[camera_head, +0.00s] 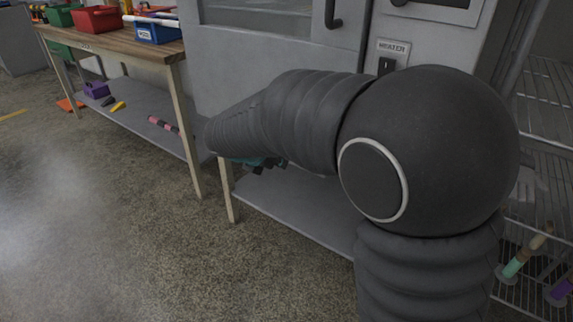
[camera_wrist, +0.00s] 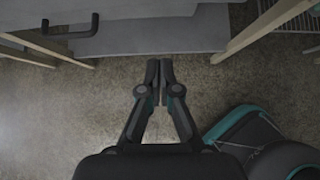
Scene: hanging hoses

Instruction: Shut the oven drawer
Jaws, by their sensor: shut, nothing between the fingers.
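The grey oven (camera_head: 270,45) stands behind my arm in the head view, with a window and a dark handle (camera_head: 333,14) on its front. A grey panel of it shows at the top of the wrist view, with a black handle (camera_wrist: 70,31) at upper left. I cannot make out a separate drawer or how far one is out. My gripper (camera_wrist: 159,66) is shut and empty, its fingertips together over the floor, apart from the handle. In the head view my arm hides most of the gripper; only a dark and teal part shows below the arm.
A grey lower shelf (camera_wrist: 150,36) lies beyond my fingertips, between pale wooden legs. A wooden workbench (camera_head: 110,42) with red and blue bins stands at left. A wire rack (camera_head: 545,120) stands at right.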

